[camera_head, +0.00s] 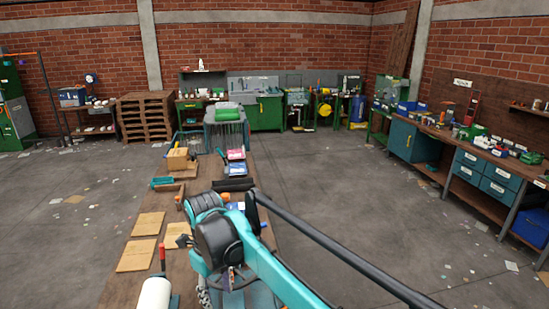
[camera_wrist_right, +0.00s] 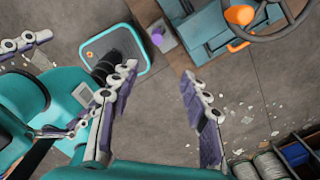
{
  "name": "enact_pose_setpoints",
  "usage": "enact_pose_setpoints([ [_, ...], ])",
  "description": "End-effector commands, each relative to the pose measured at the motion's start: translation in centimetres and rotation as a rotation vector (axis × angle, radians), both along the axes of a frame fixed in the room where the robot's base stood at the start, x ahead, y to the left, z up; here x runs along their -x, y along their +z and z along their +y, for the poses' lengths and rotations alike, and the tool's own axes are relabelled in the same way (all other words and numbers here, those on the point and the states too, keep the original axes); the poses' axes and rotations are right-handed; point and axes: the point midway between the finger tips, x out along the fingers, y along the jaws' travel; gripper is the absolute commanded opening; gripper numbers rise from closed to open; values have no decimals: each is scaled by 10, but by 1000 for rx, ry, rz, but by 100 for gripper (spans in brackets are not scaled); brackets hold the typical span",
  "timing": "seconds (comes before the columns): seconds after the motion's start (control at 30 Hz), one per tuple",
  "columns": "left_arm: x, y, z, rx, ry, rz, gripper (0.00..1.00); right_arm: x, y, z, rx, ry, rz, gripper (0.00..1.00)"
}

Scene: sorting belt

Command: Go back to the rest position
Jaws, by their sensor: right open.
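My right arm (camera_head: 265,262) reaches in from the lower right in the head view, over the near part of the long wooden table. Its gripper is mostly hidden there behind the arm links. In the right wrist view my right gripper (camera_wrist_right: 162,100) is open, with nothing between its two fingers. It hangs above the grey floor and a table edge. More jointed fingers in purple and white, beside a teal body, show at the left of that view. They appear to belong to my left gripper (camera_wrist_right: 55,85). My left arm does not show in the head view.
The wooden table (camera_head: 105,291) bears flat cardboard pieces (camera_head: 146,223), a small box (camera_head: 177,159) and a white cylinder (camera_head: 155,296). In the wrist view a teal-framed panel (camera_wrist_right: 140,68) and a steering wheel (camera_wrist_right: 283,32) lie near. Workbenches (camera_head: 480,170) line the right; open floor lies between.

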Motion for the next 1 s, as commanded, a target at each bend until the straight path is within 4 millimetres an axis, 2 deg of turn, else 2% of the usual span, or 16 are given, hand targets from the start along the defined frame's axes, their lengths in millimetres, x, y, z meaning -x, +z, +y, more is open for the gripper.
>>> enact_pose_setpoints([
  [0.37,0,-16,0,0,0,0,100,1,-8,-42,-24,214,-54,46],
  [0.57,0,-30,0,0,0,0,100,6,-18,-78,-29,410,-110,46],
  [0.77,0,-51,0,0,0,0,100,21,-39,-132,-5,707,-202,46],
  [1.0,0,-90,0,0,0,0,100,61,-94,-219,157,1257,-354,46],
])
